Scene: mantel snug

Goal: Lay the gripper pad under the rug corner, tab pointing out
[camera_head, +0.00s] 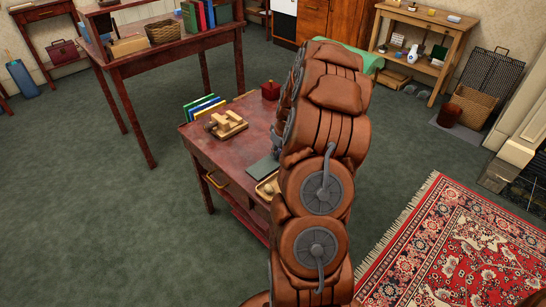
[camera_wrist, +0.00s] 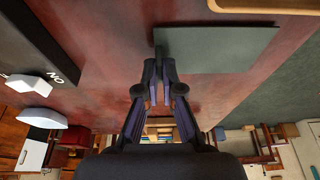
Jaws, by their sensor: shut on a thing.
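The gripper pad (camera_wrist: 218,50) is a flat grey-green rectangle over the red-brown table, and its dark shape also shows in the head view (camera_head: 262,169) near the table's right side. My gripper (camera_wrist: 164,70) is shut on the pad's near edge, at its left end in the wrist view. I cannot tell whether the pad touches the table or is just above it. I cannot make out its tab for certain. In the head view my arm hides the gripper's fingers. The patterned red rug (camera_head: 455,245) lies on the floor at the right, with a fringed corner toward the back.
The red-brown table (camera_head: 222,158) holds a wooden tray (camera_head: 266,188), a wooden block piece (camera_head: 226,124), colored books (camera_head: 203,106) and a small red box (camera_head: 270,90). Green carpet (camera_head: 395,150) is open between table and rug. A wicker basket (camera_head: 472,106) stands beyond the rug.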

